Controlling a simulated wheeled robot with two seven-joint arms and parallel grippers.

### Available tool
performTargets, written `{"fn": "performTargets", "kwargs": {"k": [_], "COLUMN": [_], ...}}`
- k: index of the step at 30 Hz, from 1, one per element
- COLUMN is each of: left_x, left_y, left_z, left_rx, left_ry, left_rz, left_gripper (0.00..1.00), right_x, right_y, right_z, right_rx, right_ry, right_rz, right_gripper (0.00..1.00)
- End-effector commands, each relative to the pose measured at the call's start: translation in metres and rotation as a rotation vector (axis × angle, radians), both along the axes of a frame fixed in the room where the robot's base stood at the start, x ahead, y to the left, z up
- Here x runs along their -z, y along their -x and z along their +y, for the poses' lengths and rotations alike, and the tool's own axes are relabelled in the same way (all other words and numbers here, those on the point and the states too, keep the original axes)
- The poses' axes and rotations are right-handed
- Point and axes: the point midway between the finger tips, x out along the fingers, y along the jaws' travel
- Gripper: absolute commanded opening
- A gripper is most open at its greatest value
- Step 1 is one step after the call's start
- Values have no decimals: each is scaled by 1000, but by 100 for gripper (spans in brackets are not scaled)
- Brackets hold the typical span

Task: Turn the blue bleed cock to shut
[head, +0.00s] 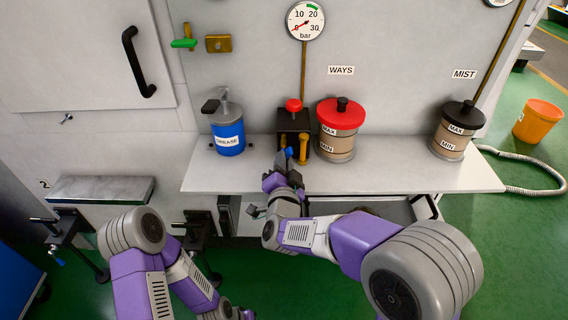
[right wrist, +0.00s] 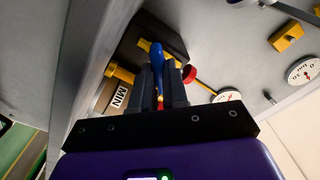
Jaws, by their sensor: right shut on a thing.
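The blue bleed cock (head: 289,152) sits low on the front of a black block (head: 293,122) with a red knob (head: 293,105) on top, on the shelf. In the right wrist view the blue lever (right wrist: 157,58) stands long and slim between the fingers. My right gripper (head: 284,163) is shut on the blue lever; the fingers hide its lower part, and the right wrist view also shows the gripper (right wrist: 161,80). My left arm is at the lower left, and its gripper is not in view.
Brass fittings (head: 303,150) stand right beside the cock. On the shelf (head: 400,178) are a blue grease pot (head: 228,132), a red-lidded WAYS reservoir (head: 338,143) and a black-lidded MIST reservoir (head: 452,134). A pressure gauge (head: 305,20) is above, its needle near 0.

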Motion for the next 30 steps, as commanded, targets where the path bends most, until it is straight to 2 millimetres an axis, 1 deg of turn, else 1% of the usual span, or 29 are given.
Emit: {"fn": "performTargets", "kwargs": {"k": [13,17,21,24,30], "left_x": [4,13,9,9,9], "left_y": [0,0,0,0,0], "left_z": [0,0,0,0,0], "left_rx": [0,0,0,0,0], "left_ry": [0,0,0,0,0], "left_rz": [0,0,0,0,0], "left_gripper": [43,43,43,43,43], "right_x": [2,3,1,1,1], "right_y": [0,0,0,0,0], "right_z": [0,-1,-1,0,0], "right_rx": [0,0,2,1,-1], "right_ry": [-32,-120,-314,-391,-413], "right_rz": [3,1,4,4,4], "right_gripper": [0,0,0,0,0]}}
